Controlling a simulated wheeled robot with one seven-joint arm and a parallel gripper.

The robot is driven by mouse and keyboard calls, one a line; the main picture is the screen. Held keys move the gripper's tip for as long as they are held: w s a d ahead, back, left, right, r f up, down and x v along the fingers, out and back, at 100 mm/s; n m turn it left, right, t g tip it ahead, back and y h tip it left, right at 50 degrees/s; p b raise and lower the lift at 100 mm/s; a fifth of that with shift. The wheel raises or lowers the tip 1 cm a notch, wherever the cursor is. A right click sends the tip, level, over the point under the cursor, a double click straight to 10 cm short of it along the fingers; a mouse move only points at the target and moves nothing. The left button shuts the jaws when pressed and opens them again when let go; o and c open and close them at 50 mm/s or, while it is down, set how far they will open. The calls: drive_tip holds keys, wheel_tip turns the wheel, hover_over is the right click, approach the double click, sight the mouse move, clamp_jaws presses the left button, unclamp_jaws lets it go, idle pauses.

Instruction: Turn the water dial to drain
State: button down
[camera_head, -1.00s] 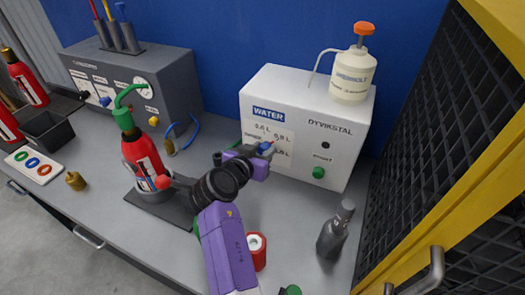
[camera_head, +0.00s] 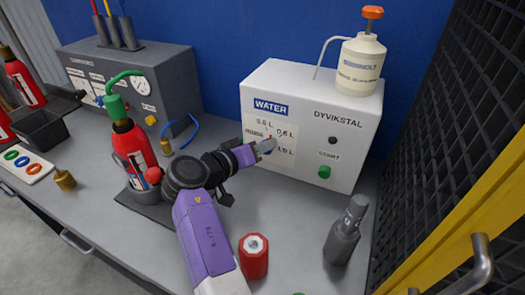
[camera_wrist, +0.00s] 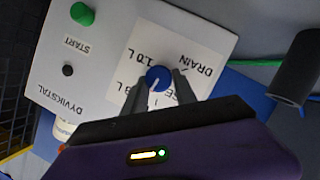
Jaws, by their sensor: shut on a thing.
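The white water box (camera_head: 350,165) stands against the blue wall with a white label panel on its front. The blue water dial (camera_wrist: 158,77) sits on that panel in the wrist view, with a short white mark on it. DRAIN is printed to its upper right and 1.0 L to its upper left in that view. My gripper (camera_wrist: 161,80) is shut on the dial, one finger on each side. In the head view my gripper (camera_head: 266,146) is at the panel and mostly hides the dial. I cannot tell exactly which label the mark points to.
A green START button (camera_head: 324,172) is on the box. A white pump bottle (camera_head: 360,65) stands on top. A red extinguisher (camera_head: 133,147) stands left of my arm. A red cylinder (camera_head: 254,258) and a grey bottle (camera_head: 345,235) stand in front. A yellow-framed mesh door is at right.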

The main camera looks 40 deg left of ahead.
idle(0.3)
drive_tip(key=c, duration=1)
unclamp_jaws()
wheel_tip(320, 180, up, 20)
drive_tip(key=b, duration=0.1)
